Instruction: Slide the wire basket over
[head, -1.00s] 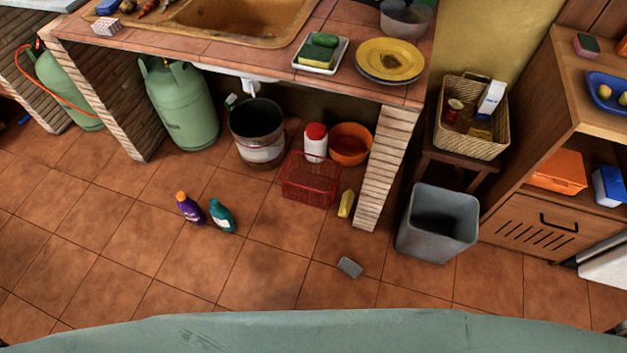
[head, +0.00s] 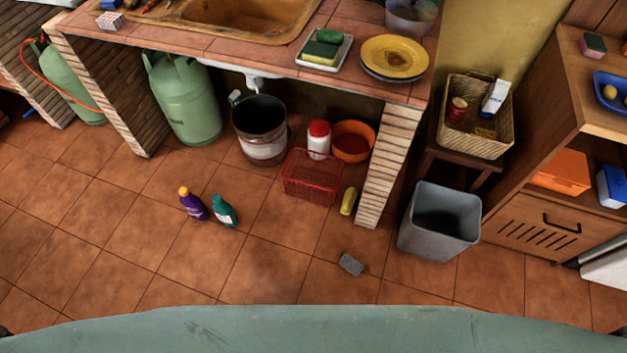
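The red wire basket (head: 312,180) stands on the tiled floor under the counter, near the brick pillar on the right. It looks empty. Neither of my grippers shows in the head view.
A bucket (head: 260,129) and a green gas cylinder (head: 184,98) stand left of the basket. Purple (head: 193,203) and teal (head: 223,211) bottles stand in front-left. A grey block (head: 351,264) lies in front. A grey bin (head: 440,221) stands right of the brick pillar (head: 389,165).

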